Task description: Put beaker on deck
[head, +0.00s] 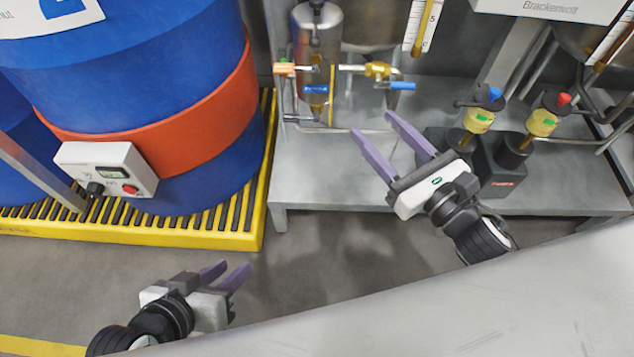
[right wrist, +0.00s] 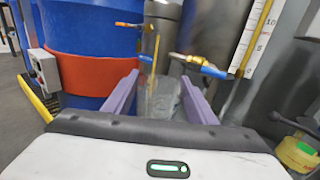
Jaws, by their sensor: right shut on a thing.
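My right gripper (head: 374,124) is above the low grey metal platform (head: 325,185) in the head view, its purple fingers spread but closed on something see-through. In the right wrist view, a faint clear glass beaker (right wrist: 160,98) shows between the two fingers. Its outline is hard to make out in the head view. The height of the beaker above the platform cannot be told. My left gripper (head: 230,270) is at the lower left, its fingers apart and empty, over the floor. A yellow slatted pallet deck (head: 250,222) lies left of the platform.
Blue drums with an orange band (head: 200,125) stand on the yellow pallet. Black pump units (head: 500,165) with yellow-green bottles are to the right. A pale panel (head: 480,310) fills the lower right.

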